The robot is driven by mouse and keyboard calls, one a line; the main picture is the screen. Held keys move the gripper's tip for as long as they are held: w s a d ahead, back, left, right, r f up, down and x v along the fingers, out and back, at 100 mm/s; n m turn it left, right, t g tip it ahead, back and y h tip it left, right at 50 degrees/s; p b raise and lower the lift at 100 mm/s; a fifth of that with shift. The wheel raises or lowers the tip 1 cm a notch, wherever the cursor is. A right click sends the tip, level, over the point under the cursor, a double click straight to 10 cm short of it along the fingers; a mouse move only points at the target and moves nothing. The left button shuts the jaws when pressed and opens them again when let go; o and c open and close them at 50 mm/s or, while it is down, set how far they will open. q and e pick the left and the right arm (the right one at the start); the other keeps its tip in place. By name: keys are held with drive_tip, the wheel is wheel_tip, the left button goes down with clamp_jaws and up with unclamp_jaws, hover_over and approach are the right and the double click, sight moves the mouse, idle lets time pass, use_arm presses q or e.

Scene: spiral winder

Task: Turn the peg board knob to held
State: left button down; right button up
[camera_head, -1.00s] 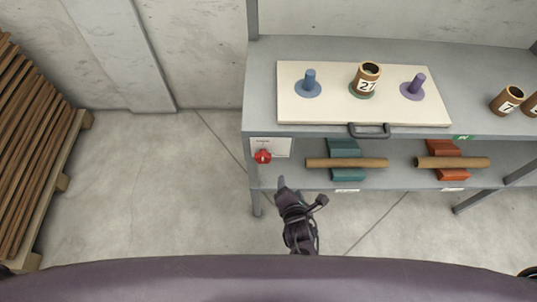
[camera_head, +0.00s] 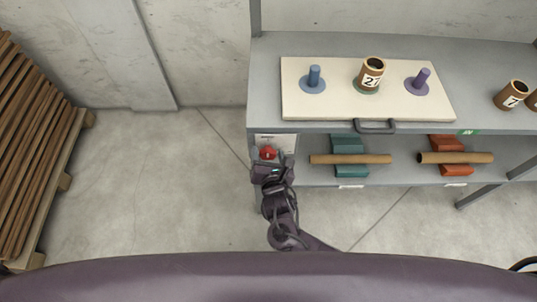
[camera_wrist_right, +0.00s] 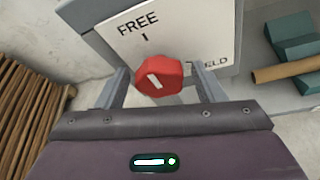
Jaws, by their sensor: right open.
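The red knob (camera_head: 268,153) sits on a white label plate (camera_head: 288,142) at the left front of the grey shelf unit. In the right wrist view the knob (camera_wrist_right: 160,77) has a white pointer mark. The plate (camera_wrist_right: 190,30) reads "FREE" at upper left, with a tick below it, and a partly hidden "HELD" at lower right. The pointer slants towards upper left, nearer the FREE side. My right gripper (camera_wrist_right: 162,90) is open, with one finger on each side of the knob. I cannot tell whether the fingers touch it. The cream peg board (camera_head: 440,108) lies on the shelf top. My left gripper is not in view.
The board carries a blue peg (camera_head: 314,76), a numbered brown tube (camera_head: 371,73) and a purple peg (camera_head: 420,80). A dark handle (camera_head: 376,127) is at its front. Brown tubes rest on teal (camera_head: 350,171) and orange (camera_head: 448,143) cradles below. A slatted wooden stack (camera_head: 35,150) stands left.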

drive_tip(key=shift+w, duration=0.1)
drive_tip(key=c, duration=1)
drive_tip(key=shift+o, duration=0.2)
